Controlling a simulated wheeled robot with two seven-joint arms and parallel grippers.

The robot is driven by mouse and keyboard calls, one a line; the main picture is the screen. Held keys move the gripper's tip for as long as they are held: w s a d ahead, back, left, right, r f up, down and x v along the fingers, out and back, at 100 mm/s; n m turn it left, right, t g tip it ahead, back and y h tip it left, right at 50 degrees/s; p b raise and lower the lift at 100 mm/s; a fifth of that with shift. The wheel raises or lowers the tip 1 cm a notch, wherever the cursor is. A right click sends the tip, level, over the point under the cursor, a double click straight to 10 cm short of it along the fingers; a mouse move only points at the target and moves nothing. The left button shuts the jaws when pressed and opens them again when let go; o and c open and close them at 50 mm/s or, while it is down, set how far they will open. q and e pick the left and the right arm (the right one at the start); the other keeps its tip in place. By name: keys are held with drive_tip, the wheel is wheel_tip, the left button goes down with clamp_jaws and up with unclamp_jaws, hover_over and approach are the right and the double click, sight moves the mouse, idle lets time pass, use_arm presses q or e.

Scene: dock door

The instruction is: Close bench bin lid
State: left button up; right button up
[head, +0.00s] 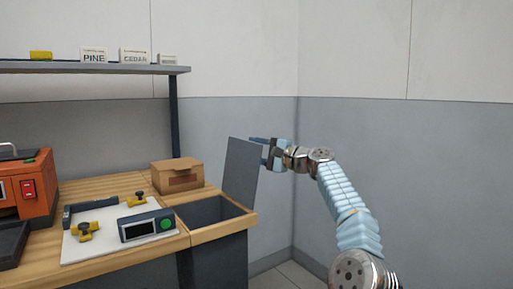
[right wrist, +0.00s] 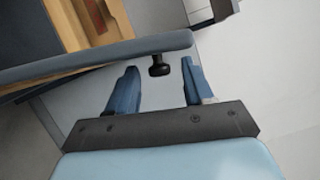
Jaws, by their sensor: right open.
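The bench bin (head: 219,232) is built into the right end of the workbench, with its dark grey inside showing. Its flat grey lid (head: 241,172) stands up, open, at the bin's right side. My right gripper (head: 262,148) is at the upper right of the lid, on the side away from the bin opening. In the right wrist view my right gripper (right wrist: 158,82) is open, and the lid shows edge-on as a slate band (right wrist: 90,59). A small black knob (right wrist: 157,66) sticks out from it, between the fingertips; contact cannot be told. My left gripper is not in view.
A cardboard box (head: 177,176) stands behind the bin opening. A white board (head: 110,235) with yellow clamps and a device with a green button lies to the left. An orange machine (head: 33,187) is farther left. The walls' corner is behind my right arm.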

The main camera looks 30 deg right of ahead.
clamp_jaws()
idle(0.4)
